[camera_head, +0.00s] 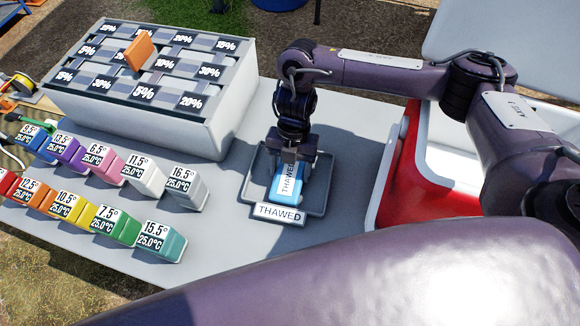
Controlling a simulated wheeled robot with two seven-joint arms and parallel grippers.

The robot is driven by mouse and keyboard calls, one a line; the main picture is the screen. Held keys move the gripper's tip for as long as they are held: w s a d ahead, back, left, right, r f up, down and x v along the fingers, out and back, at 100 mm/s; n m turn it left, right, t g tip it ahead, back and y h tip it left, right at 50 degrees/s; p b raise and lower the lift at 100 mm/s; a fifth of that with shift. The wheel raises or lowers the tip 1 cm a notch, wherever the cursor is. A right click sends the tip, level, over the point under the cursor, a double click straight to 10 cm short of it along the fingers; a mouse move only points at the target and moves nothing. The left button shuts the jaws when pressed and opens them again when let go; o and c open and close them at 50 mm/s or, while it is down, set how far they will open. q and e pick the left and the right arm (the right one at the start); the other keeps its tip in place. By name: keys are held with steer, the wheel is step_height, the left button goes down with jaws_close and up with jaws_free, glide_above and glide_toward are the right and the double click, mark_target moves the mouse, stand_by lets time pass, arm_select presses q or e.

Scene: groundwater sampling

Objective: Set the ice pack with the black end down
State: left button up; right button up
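A light-blue ice pack (285,190) with a white label reading THAWED is in a shallow grey tray (258,179) that bears a THAWED sign on its front edge. My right gripper (297,172) points down from above at the tray, with its fingers beside the upper part of the pack. I cannot tell whether the fingers press on the pack or stand slightly apart from it. No black end of the pack can be made out. My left gripper is not in view.
A red and white cooler (400,165) stands open right of the tray, with its lid (500,35) behind. Several coloured labelled blocks (160,240) stand in two rows at left. A grey rack (190,125) with percent labels holds an orange block (140,52). Bare table lies left of the tray.

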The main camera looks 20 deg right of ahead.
steer(key=o, duration=0.4)
steer(key=shift+o, duration=0.2)
steer(key=shift+r, duration=0.25)
steer(key=p+v, duration=0.1)
steer(key=v, duration=1)
steer(key=shift+r+p, duration=0.35)
steer(key=shift+p, duration=0.05)
steer(key=shift+w+d, duration=0.1)
steer(key=shift+w, duration=0.05)
